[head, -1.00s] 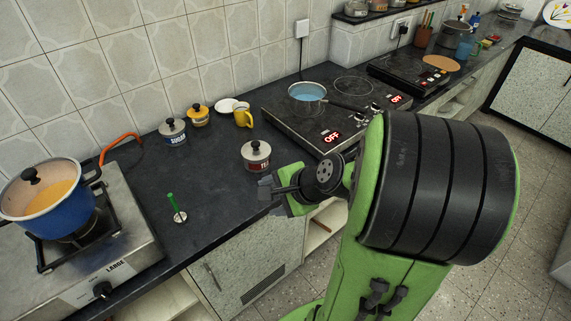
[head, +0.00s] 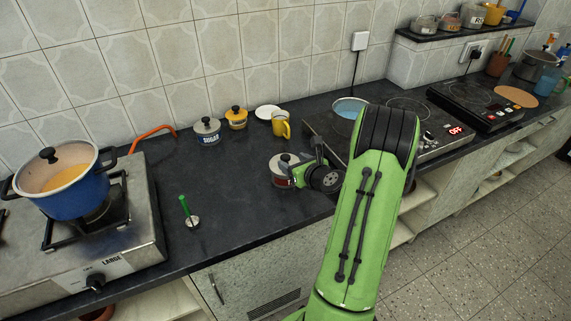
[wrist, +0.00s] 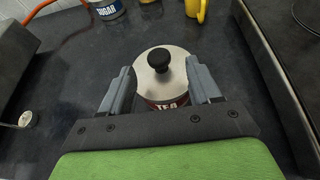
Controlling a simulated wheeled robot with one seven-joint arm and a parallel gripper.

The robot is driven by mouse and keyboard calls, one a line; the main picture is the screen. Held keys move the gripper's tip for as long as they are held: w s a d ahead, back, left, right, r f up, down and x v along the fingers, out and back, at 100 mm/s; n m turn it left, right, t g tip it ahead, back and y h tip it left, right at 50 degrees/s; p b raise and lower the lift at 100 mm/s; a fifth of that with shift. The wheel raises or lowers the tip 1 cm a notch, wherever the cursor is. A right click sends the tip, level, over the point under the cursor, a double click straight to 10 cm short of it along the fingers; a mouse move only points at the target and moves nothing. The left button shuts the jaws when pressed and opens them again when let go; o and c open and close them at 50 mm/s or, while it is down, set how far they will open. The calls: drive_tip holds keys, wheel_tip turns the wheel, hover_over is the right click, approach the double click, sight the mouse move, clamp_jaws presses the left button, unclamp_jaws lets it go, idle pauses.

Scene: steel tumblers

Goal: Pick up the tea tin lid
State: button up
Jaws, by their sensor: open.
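The tea tin lid (wrist: 166,73) is a round silvery disc with a black knob, and it sits on the tea tin (wrist: 166,104), whose red label reads TEA. In the head view the lid (head: 284,161) and the tin (head: 279,178) stand on the dark counter, partly hidden by my gripper. My gripper (wrist: 162,84) is open, with one grey finger on each side of the lid in the wrist view. In the head view my gripper (head: 308,164) is at the tin's right side. I cannot tell whether the fingers touch the lid.
A sugar tin (head: 208,131), a yellow-orange tin (head: 236,118), a yellow mug (head: 281,124) and a white saucer (head: 267,111) stand behind. A cooktop with a pan (head: 349,108) is to the right. A green-handled item (head: 188,212) and a stove with a blue pot (head: 72,194) are left.

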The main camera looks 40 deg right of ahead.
sight(287, 158)
drive_tip(key=x, duration=0.4)
drive_tip(key=shift+r, duration=0.15)
drive_tip(key=c, duration=1.1)
